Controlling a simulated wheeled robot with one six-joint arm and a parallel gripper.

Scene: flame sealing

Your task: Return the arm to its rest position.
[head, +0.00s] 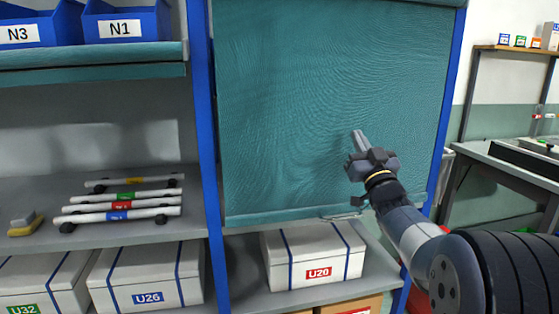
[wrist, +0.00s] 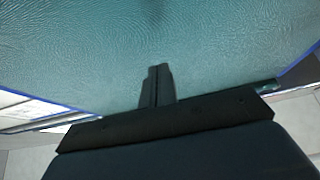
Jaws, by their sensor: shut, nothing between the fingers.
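My gripper (head: 358,138) is in front of the teal panel (head: 290,90) in the head view, its fingers pointing up and to the left. The fingers are together with nothing between them. My arm comes in from the lower right of the head view. In the wrist view the closed fingers (wrist: 157,82) stand in the middle, with the teal panel (wrist: 80,50) behind them. I cannot tell how far the fingertips are from the panel.
A blue post (head: 203,130) separates the panel from shelves on the left, which hold several capped tubes (head: 120,205). White boxes U26 (head: 150,275) and U20 (head: 315,255) sit low. A grey table (head: 510,165) stands at the right.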

